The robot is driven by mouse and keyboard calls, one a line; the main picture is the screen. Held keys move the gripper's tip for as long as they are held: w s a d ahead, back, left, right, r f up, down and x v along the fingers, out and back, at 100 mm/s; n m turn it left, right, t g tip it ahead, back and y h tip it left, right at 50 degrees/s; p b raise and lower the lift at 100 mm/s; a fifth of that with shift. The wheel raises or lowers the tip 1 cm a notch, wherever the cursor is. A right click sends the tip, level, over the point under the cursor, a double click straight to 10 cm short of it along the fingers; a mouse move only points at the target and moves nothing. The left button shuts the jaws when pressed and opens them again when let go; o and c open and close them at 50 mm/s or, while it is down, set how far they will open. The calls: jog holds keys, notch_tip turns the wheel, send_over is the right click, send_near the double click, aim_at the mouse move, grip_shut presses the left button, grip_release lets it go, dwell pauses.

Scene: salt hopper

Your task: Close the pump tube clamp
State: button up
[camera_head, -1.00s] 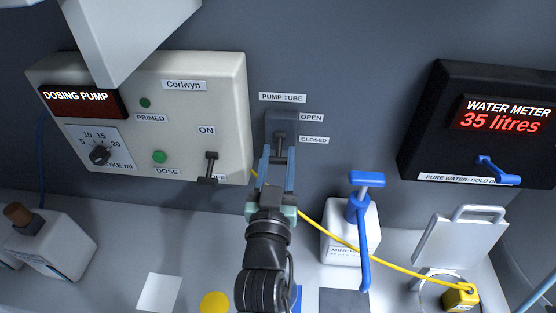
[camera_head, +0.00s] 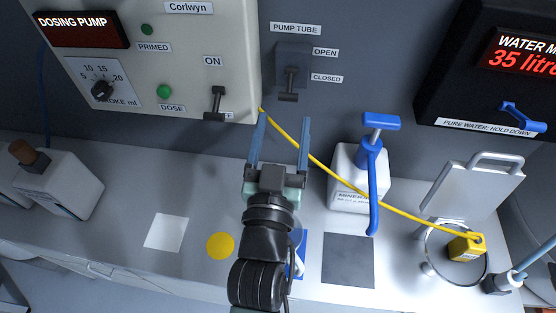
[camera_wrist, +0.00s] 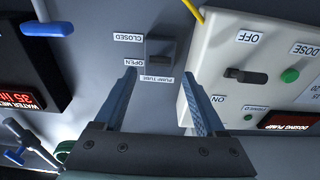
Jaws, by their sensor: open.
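The pump tube clamp (camera_head: 291,66) is a dark grey block on the back wall with a short lever (camera_head: 289,88). The lever points down, its crossbar end just below the level of the CLOSED label (camera_head: 326,78); the OPEN label (camera_head: 325,52) is higher. In the wrist view the clamp (camera_wrist: 160,50) appears upside down, straight ahead between the fingers. My gripper (camera_head: 284,120) is open and empty, below the lever and apart from it. Its blue fingers also show in the wrist view (camera_wrist: 160,80).
The dosing pump panel (camera_head: 190,50) with its ON/OFF lever (camera_head: 215,102) is close on the left. A yellow tube (camera_head: 330,170) runs behind my gripper to a yellow block (camera_head: 465,247). A white bottle with a blue pump (camera_head: 355,180) stands to the right. The water meter (camera_head: 460,90) is farther right.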

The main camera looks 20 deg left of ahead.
jog(key=b+v, duration=0.1)
jog(key=v, duration=0.4)
jog(key=shift+s+d, duration=0.1)
jog(key=shift+s, duration=0.25)
jog(key=w+d+r+m+t+h, duration=0.1)
jog(key=w+d+r+t+h, duration=0.2)
jog(key=r, duration=1.1)
jog(key=w+d+r+m+t+h, duration=0.1)
jog(key=d+r+m+t, duration=0.15)
jog(key=d+r, duration=0.7)
jog(key=s+r+t+h, duration=0.1)
jog(key=s+r+t, duration=0.2)
jog(key=r, duration=1.2)
jog(key=shift+s+r, duration=0.3)
jog(key=shift+s, duration=0.4)
